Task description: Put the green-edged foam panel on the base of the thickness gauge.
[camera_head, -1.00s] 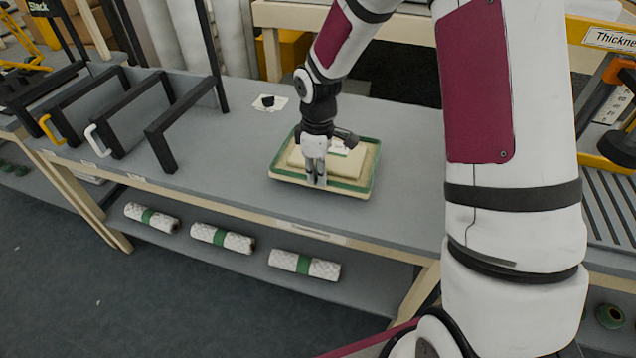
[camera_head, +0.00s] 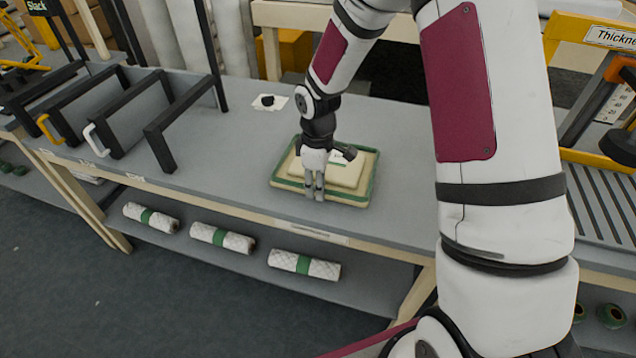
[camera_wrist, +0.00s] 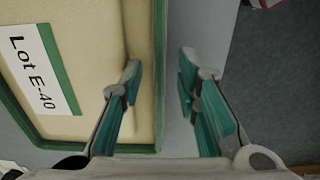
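The green-edged foam panel (camera_head: 362,196) lies flat on the grey table, cream with a green border and a raised middle. In the wrist view the panel (camera_wrist: 95,50) fills the left side and bears a white "Lot E-40" label (camera_wrist: 38,72). My gripper (camera_head: 314,196) points down at the panel's front edge. In the wrist view my gripper (camera_wrist: 162,90) is open, one finger over the panel and the other beyond its edge, over grey surface. The thickness gauge (camera_head: 618,100) is at the far right, with a yellow frame and a scale, partly cut off by the picture edge.
Black rack frames (camera_head: 150,110) stand on the table's left. A small white sheet with a black object (camera_head: 268,101) lies behind the panel. Rolls with green bands (camera_head: 303,264) lie on the shelf below. A slatted grey surface (camera_head: 597,205) is at the right.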

